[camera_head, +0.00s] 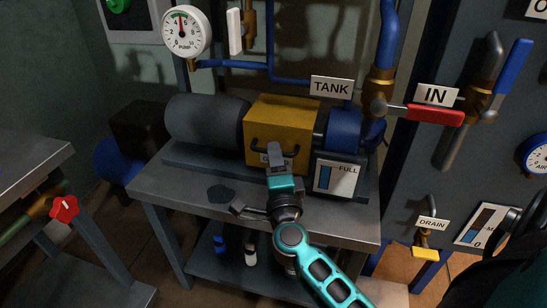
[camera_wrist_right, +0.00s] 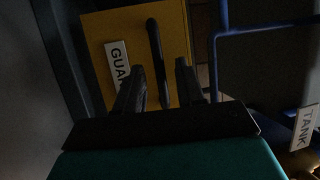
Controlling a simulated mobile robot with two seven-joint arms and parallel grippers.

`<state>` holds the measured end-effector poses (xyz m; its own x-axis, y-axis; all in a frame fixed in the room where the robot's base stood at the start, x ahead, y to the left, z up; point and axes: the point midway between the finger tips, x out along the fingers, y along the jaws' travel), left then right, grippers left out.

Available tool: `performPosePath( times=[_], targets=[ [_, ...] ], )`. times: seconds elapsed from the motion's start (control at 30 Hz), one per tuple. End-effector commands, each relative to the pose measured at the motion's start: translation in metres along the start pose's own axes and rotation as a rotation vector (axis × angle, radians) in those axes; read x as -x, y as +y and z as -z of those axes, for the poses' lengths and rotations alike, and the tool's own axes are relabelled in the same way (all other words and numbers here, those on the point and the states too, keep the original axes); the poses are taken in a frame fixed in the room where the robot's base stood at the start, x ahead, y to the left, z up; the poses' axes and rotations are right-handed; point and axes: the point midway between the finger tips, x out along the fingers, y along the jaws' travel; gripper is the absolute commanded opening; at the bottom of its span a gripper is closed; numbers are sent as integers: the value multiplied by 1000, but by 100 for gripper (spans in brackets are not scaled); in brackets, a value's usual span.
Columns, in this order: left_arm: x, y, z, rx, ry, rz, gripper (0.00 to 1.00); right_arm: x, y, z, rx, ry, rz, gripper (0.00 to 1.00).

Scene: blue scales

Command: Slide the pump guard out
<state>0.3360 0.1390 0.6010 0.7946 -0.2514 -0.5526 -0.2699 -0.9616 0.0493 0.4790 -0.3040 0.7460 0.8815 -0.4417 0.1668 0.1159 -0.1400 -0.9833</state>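The pump guard (camera_head: 289,118) is a yellow box over the middle of the pump, between the grey motor and the blue pump end. Its front has a dark bar handle and a white label, partly hidden by my gripper. My right gripper (camera_head: 276,153) is at the front of the guard, at the handle. In the right wrist view, the guard (camera_wrist_right: 100,25) fills the upper middle, with its black handle (camera_wrist_right: 154,45) lengthwise. My two fingers (camera_wrist_right: 161,82) are apart, one on each side of the handle's line. I cannot tell whether they touch it. My left gripper is not in view.
The pump stands on a grey metal bench (camera_head: 335,228) with a lower shelf. The red IN valve handle (camera_head: 435,115) and blue pipes are at the right. Another table (camera_head: 30,155) stands at the left.

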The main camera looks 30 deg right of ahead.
Motion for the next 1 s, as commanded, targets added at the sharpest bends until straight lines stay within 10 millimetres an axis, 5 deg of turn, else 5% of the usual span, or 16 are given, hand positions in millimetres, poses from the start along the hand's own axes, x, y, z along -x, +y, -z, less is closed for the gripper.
performPosePath(
  times=[0.1, 0.5, 1.0],
  targets=[
    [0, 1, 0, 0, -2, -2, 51, 0, 0, 0, 0, 0, 0, 37],
    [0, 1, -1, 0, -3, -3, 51, 0, 0, 0, 0, 0, 0, 0],
    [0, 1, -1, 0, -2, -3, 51, 0, 0, 0, -1, 0, 0, 0]
  ],
)
